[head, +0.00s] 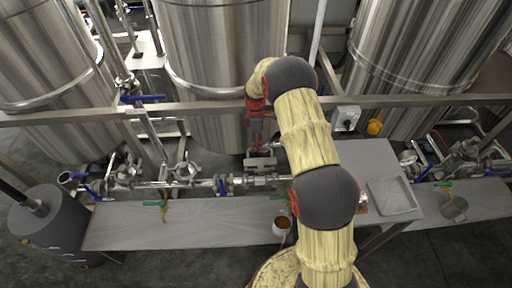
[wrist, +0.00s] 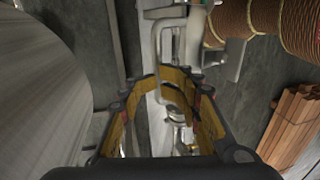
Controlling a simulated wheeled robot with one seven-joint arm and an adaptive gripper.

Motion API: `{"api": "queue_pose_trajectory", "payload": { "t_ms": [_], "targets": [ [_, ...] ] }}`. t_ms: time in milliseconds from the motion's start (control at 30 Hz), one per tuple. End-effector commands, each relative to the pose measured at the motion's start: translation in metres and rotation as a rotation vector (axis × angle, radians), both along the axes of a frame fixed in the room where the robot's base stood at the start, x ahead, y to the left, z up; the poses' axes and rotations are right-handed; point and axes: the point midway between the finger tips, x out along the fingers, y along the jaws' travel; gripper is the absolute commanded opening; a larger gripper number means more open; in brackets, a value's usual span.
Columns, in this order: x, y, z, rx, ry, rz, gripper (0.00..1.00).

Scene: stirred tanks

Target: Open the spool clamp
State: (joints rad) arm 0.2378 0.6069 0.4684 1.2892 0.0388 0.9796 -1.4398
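My gripper (head: 258,150) is at the end of my arm, above the pipe run in front of the middle tank. In the wrist view its two fingers with yellow pads (wrist: 172,84) stand apart, with nothing visibly held between them. A metal fitting (head: 261,163) is on the pipe run just below the gripper. The wrist view shows shiny pipe parts (wrist: 181,132) beyond the gap between the fingers. I cannot tell for sure which fitting is the spool clamp, or whether it is open or shut. My gripper partly hides this area.
Steel tanks (head: 212,60) stand behind a horizontal rail (head: 205,108). Blue-handled valves (head: 222,184) sit along the pipe run. A bench (head: 110,228) holds a cup (head: 282,225), and a tray (head: 392,196) lies right. The wrist view shows rope spools (wrist: 258,15) and wooden planks (wrist: 294,125).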

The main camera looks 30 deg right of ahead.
Motion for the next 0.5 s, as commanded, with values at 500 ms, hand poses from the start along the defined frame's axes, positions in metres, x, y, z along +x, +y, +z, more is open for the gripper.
{"api": "queue_pose_trajectory", "payload": {
  "t_ms": [500],
  "targets": [
    [0.010, -0.004, 0.045, -0.002, -0.006, 0.000, 0.27]
  ]
}}
